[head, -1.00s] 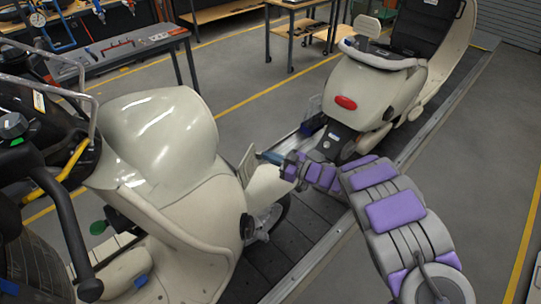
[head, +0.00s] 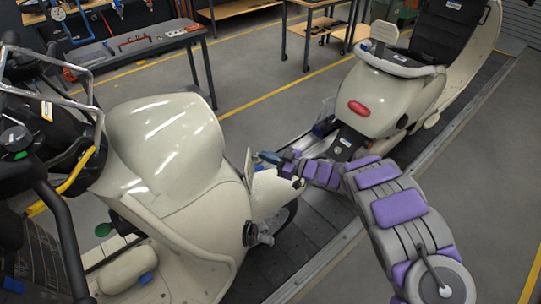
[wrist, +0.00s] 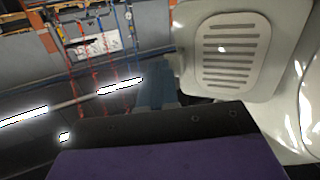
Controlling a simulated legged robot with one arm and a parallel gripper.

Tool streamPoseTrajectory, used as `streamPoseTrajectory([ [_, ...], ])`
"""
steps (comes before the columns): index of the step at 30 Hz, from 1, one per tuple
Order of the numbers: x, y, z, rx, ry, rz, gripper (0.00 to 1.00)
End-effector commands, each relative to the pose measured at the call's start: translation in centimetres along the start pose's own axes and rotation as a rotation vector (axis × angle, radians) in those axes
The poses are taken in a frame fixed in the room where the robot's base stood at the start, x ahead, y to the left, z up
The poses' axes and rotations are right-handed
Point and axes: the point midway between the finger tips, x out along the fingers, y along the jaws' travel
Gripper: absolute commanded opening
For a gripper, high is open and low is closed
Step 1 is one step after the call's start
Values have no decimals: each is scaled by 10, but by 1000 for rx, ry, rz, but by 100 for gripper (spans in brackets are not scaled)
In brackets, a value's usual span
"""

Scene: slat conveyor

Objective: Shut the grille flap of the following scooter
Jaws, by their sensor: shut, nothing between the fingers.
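The following scooter (head: 165,140) is the near cream one at the left, its rounded front facing right. Its grille flap (head: 249,168) shows as a thin pale panel standing out at the scooter's front, open. In the wrist view the grille flap (wrist: 231,52) is a cream rounded plate with several horizontal slots, ajar beside the cream body (wrist: 300,85). My gripper (head: 268,157) is shut and empty, its blue tip just right of the flap. In the wrist view my gripper (wrist: 156,88) lies left of and below the flap; contact cannot be told.
Another cream scooter (head: 375,95) with a red tail light stands ahead on the slat conveyor (head: 290,245). A grey workbench (head: 130,50) with tools stands at the back left. Grey floor (head: 275,85) lies clear behind the conveyor.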

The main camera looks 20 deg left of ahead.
Motion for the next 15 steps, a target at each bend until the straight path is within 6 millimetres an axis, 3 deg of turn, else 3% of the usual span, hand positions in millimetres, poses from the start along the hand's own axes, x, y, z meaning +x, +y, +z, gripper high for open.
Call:
streamPoseTrajectory([
  [15, 52, -12, -2, 1, 3, 6, 0],
])
